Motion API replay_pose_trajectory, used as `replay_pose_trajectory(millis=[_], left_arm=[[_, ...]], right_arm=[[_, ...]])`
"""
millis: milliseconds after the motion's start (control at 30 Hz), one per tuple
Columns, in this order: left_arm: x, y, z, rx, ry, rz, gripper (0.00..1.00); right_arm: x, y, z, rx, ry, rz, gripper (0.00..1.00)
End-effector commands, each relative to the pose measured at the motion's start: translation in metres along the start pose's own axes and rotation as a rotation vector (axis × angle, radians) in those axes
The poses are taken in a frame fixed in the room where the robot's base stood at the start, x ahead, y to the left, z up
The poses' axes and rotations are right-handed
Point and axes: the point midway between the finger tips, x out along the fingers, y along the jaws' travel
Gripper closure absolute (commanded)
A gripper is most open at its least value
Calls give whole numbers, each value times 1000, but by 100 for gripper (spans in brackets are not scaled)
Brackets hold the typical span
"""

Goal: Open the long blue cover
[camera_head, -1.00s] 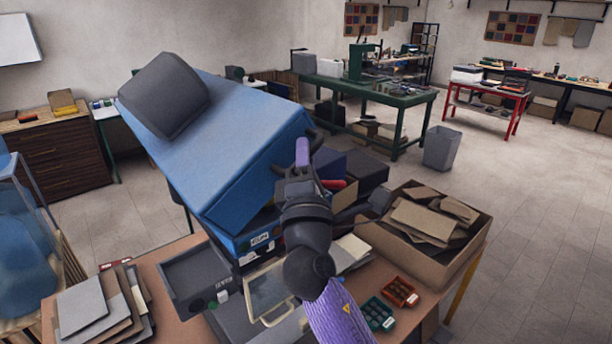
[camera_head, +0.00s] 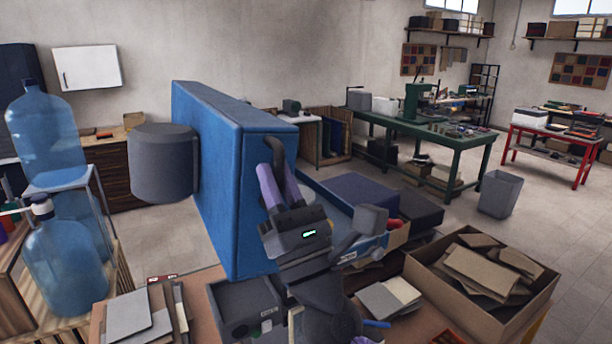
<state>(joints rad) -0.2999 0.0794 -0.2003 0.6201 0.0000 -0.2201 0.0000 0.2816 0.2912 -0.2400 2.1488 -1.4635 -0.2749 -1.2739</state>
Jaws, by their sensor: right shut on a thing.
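The long blue cover (camera_head: 215,165) stands steeply raised on its long edge, left of centre, with its narrow end toward me. A dark grey rounded block (camera_head: 163,163) sits against its left face. A dark curved handle (camera_head: 276,152) is on its near end. My right gripper (camera_head: 277,178), with purple fingers, is shut on this handle; the exact contact is partly hidden. Right of the cover, the blue-rimmed box (camera_head: 368,250) shows its open inside, partly hidden behind my right arm. My left gripper is not in view.
A cardboard box of cardboard scraps (camera_head: 490,275) stands on the table at right. A grey tray (camera_head: 245,305) and flat sheets (camera_head: 135,315) lie in front. Large blue water bottles (camera_head: 65,260) stand at left.

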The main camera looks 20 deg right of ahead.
Motion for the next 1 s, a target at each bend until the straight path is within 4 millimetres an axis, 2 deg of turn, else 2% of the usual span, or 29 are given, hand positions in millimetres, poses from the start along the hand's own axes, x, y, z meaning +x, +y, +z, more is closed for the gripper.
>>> replay_pose_trajectory(millis=[200, 400, 933, 967, 1000], left_arm=[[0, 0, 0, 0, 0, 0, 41], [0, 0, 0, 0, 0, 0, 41], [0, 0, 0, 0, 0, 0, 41], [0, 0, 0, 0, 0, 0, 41], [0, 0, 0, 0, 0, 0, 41]], right_arm=[[-1, 17, -5, -72, 17, 72, 100], [-2, 25, -9, -107, 26, 106, 100], [-3, 28, -10, -119, 29, 118, 100], [-3, 28, -10, -119, 29, 118, 73], [-3, 28, -10, -119, 29, 118, 65]])
